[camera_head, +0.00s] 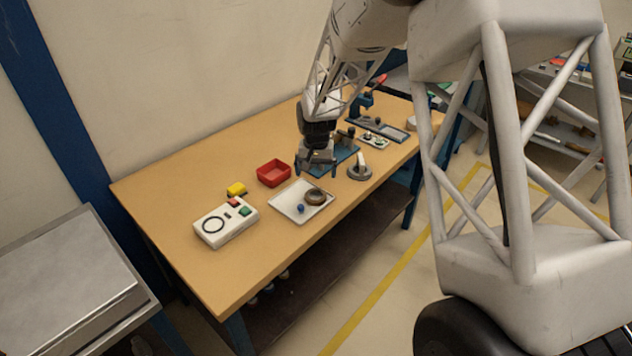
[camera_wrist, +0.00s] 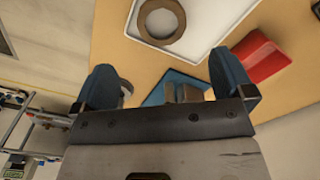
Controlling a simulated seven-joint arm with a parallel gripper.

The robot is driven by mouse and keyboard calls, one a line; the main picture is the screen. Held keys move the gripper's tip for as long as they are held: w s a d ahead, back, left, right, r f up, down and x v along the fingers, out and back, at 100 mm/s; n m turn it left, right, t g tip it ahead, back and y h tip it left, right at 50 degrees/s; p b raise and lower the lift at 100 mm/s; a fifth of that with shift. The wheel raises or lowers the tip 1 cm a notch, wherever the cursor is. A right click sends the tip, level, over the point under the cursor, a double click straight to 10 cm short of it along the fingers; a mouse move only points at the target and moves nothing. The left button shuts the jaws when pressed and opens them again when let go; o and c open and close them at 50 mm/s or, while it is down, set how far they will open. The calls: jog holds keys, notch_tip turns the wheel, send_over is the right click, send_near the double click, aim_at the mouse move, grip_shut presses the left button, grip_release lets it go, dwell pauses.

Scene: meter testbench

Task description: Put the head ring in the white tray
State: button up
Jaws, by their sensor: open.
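A brown head ring (camera_head: 316,203) lies flat in the white tray (camera_head: 284,206), toward the tray's right side. In the wrist view the ring (camera_wrist: 162,40) lies in the tray (camera_wrist: 205,38) at the top of the picture. My gripper (camera_head: 318,173) is open and empty above the blue plate (camera_head: 345,155), behind the tray in the head view. The wrist view shows the two blue fingers (camera_wrist: 168,82) apart, with the ring beyond them and not between them.
A grey round-based part (camera_head: 359,172) stands right of my gripper. The table's front left is clear.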

jog(key=shift+r, duration=2.25)
jog(key=s+d+r+t, duration=0.1)
jog(key=s+d+r, duration=0.4)
jog(key=s+r, duration=0.45)
jog(key=s+d+r, duration=0.4)
jog(key=s+r, duration=0.2)
jog(key=s, duration=0.6)
jog(key=s+d, duration=0.2)
jog(key=s, duration=0.9)
jog(key=s+d+r+n+t, duration=0.1)
jog(key=s+d, duration=0.2)
jog(key=s, duration=0.8)
jog(key=shift+s+t, duration=0.3)
jog(key=shift+s, duration=0.1)
